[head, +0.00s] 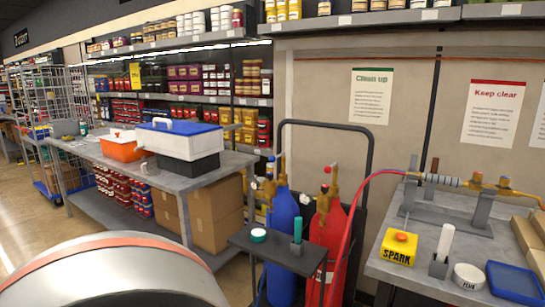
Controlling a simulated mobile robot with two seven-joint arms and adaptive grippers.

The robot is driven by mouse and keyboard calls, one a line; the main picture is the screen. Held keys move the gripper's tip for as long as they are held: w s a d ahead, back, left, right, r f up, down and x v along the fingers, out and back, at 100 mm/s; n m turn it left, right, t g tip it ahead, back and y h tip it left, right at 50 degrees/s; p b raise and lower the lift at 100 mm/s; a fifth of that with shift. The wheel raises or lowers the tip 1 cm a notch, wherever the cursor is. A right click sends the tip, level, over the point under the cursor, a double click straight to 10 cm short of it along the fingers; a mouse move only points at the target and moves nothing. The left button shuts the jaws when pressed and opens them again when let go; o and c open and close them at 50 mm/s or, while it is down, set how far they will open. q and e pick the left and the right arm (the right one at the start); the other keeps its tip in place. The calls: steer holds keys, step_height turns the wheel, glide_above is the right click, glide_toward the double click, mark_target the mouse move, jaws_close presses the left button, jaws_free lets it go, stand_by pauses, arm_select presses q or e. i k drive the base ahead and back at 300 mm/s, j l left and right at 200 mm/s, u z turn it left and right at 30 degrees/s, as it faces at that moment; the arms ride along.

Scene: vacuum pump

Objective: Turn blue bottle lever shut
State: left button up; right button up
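The blue bottle (283,222) stands upright beside a red bottle (327,236), in front of a dark hand-truck frame (371,150). A brass valve (267,186) with small blue and pale parts sits at the blue bottle's top. The lever on it is too small for me to tell its angle. Neither of my grippers is in view.
The small shelf holds a green-topped round item (258,235) and a green stick (297,230). The right bench (400,268) carries brass pipework, a yellow SPARK box (399,247) and a blue tray (515,283). A long bench (190,185) with a blue-lidded cooler (180,138) stands left.

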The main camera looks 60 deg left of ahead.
mark_target(271, 158)
steer(key=u, duration=1.85)
